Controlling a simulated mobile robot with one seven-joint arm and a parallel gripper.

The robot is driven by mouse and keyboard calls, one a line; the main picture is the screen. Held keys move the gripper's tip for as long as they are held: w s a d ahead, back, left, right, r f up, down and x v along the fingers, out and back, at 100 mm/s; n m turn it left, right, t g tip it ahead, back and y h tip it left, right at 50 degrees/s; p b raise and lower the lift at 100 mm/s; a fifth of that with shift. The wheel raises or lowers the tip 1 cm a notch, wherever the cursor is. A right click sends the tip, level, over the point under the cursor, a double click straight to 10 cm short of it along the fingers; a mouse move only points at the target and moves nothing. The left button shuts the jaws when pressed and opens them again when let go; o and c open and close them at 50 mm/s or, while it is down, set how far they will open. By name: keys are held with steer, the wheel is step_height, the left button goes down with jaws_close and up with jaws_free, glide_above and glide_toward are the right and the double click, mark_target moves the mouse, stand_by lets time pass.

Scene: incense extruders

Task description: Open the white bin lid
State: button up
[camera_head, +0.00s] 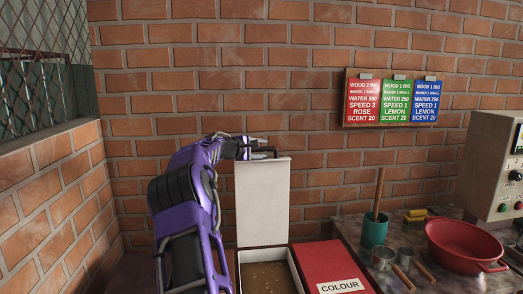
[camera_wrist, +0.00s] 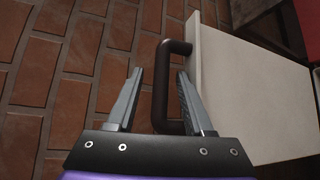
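The white bin lid (camera_head: 263,200) stands upright against the brick wall, raised from the white bin (camera_head: 242,262). The bin's opening shows brown contents. In the wrist view the lid (camera_wrist: 245,85) fills the right side, with a dark handle (camera_wrist: 162,85) on its edge. My gripper (camera_head: 266,152) is at the lid's top edge. In the wrist view my gripper (camera_wrist: 157,95) is open, with the handle between its fingers, nearer the right one. I cannot tell whether a finger touches it.
A red bin labelled COLOUR (camera_head: 318,262) stands right of the white bin. The brick wall (camera_head: 220,80) is close behind the lid.

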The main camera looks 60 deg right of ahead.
steer(key=shift+w+a, duration=0.1)
steer(key=shift+a, duration=0.3)
steer(key=b+v, duration=0.3)
steer(key=v, duration=1.3)
steer(key=shift+a+r, duration=0.25)
steer(key=shift+a, duration=0.05)
